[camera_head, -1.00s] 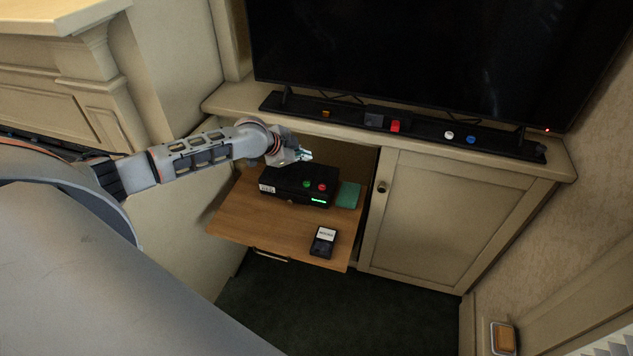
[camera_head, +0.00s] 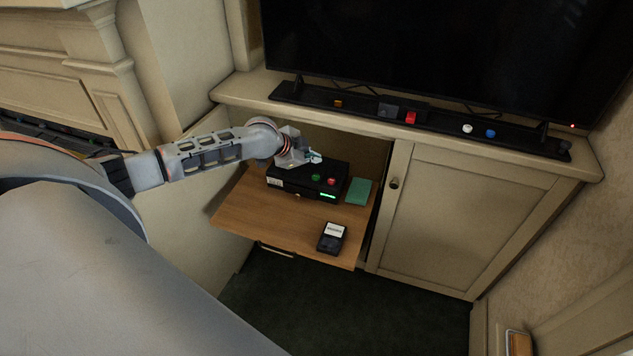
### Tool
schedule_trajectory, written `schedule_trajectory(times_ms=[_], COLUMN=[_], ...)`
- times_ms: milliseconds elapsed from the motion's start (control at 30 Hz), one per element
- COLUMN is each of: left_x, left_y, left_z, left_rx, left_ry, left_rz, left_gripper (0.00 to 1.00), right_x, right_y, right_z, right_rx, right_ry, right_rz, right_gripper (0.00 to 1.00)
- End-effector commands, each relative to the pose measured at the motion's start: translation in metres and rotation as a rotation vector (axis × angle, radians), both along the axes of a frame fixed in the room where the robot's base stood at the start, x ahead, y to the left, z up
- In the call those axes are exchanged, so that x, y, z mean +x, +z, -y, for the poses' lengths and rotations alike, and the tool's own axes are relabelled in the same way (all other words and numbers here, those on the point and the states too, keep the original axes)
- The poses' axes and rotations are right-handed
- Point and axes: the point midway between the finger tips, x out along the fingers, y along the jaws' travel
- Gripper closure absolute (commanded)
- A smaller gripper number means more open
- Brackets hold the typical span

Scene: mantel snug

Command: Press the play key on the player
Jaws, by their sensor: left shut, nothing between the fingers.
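The player (camera_head: 292,185) is a black box on a pulled-out wooden shelf. On its top are a green key (camera_head: 316,177) and a red key (camera_head: 331,181); a green display (camera_head: 328,195) glows on its front. Which key is play cannot be read. My left gripper (camera_head: 314,158) is shut and empty, its fingertips just above and behind the green key. I cannot tell whether it touches the player. My right gripper is not in view.
The wooden shelf (camera_head: 255,218) also holds a teal block (camera_head: 358,191) right of the player and a small black device (camera_head: 331,238) in front. Above is a ledge with a black bar (camera_head: 440,121) and a television (camera_head: 430,50). A closed cabinet door (camera_head: 455,215) stands to the right.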

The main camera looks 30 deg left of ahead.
Motion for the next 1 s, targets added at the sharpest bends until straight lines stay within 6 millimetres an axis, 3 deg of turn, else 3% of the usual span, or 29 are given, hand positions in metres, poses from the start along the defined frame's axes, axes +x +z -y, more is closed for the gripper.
schedule_trajectory(times_ms=[33, 167, 433, 1000], left_x=[-0.001, -0.001, 0.000, 0.000], left_y=[-0.013, -0.029, -0.045, -0.045], left_z=[0.000, 0.000, 0.000, 0.000], left_rx=[0.001, 0.000, -0.001, 0.000], left_ry=[0.000, -0.001, -0.001, 0.000], left_rz=[-0.003, -0.005, 0.001, 0.001], left_gripper=[1.00, 1.00, 1.00, 1.00], right_x=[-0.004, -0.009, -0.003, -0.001], right_y=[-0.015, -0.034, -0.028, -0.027], right_z=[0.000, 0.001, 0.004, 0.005], right_rx=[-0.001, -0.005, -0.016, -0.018], right_ry=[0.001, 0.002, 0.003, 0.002], right_rz=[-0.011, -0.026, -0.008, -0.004], right_gripper=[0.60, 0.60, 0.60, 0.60])
